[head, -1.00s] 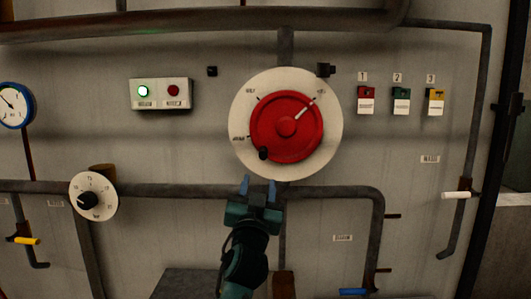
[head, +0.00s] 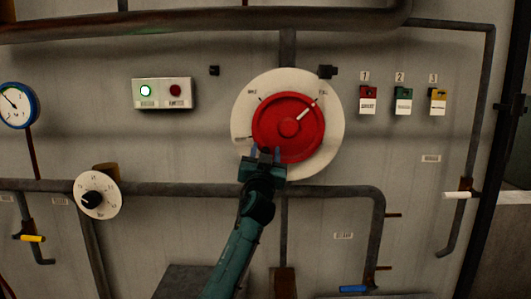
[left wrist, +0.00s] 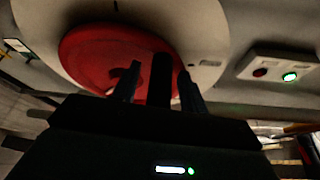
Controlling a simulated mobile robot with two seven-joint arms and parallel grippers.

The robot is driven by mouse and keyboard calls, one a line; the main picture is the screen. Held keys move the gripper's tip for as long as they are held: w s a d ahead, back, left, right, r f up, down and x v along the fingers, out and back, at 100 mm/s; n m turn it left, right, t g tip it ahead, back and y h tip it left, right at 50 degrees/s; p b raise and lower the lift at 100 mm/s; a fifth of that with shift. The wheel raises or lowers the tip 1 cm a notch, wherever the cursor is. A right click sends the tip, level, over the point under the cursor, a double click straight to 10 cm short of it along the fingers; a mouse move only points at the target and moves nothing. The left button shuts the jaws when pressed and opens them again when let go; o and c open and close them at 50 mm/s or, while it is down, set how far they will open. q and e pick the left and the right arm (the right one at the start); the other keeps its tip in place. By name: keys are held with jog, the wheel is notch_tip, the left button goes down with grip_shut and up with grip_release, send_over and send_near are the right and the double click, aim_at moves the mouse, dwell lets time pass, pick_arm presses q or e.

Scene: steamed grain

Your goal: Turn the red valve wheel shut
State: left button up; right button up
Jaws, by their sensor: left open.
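The red valve wheel (head: 290,125) sits on a round pale dial plate (head: 333,140) on the wall. Its white pointer line (head: 306,109) points to the upper right, towards one of the plate's marks. My left gripper (head: 265,154) is at the wheel's lower left rim, with its fingers open and pointing up at it. In the left wrist view the red wheel (left wrist: 85,50) fills the upper left, and a dark post, apparently the wheel's handle knob (left wrist: 160,75), stands between the open fingers. In the head view the gripper hides the knob. My right gripper is not in view.
A box with a lit green lamp (head: 146,91) and a red one is left of the wheel. A small black dial knob (head: 92,200) and a gauge (head: 18,105) are further left. Three coloured tagged switches (head: 403,99) are at right. Pipes (head: 340,190) run below the wheel.

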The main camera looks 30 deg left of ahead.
pick_arm(q)
jog(key=shift+c, duration=0.2)
grip_shut()
dwell(0.3)
